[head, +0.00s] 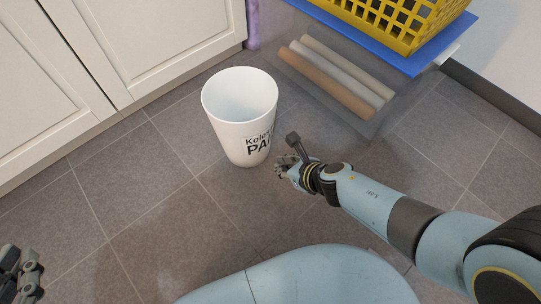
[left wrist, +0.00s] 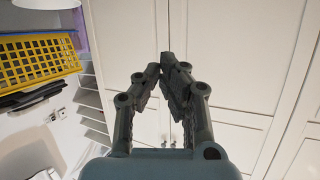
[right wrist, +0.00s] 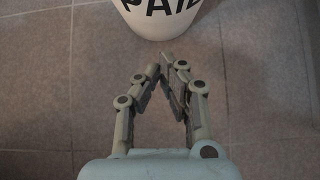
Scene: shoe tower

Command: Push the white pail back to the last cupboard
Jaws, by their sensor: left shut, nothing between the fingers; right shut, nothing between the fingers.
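The white pail (head: 232,120) stands upright and looks empty on the tiled floor in the middle of the head view. It has dark lettering on its side. My right gripper (head: 284,163) is shut and empty, low beside the pail's lower right side. In the right wrist view the pail (right wrist: 158,22) shows at the top, just beyond the shut fingertips (right wrist: 163,66), with a small strip of floor between. My left gripper (head: 12,272) is at the lower left edge of the head view. In the left wrist view its fingers (left wrist: 163,62) are shut and empty before white cupboard doors (left wrist: 225,50).
White cupboards (head: 135,45) line the upper left, behind the pail. A yellow basket (head: 395,22) sits on a blue board (head: 425,62) at the upper right. Several rolls (head: 335,80) lie beneath it. The floor left of the pail is clear.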

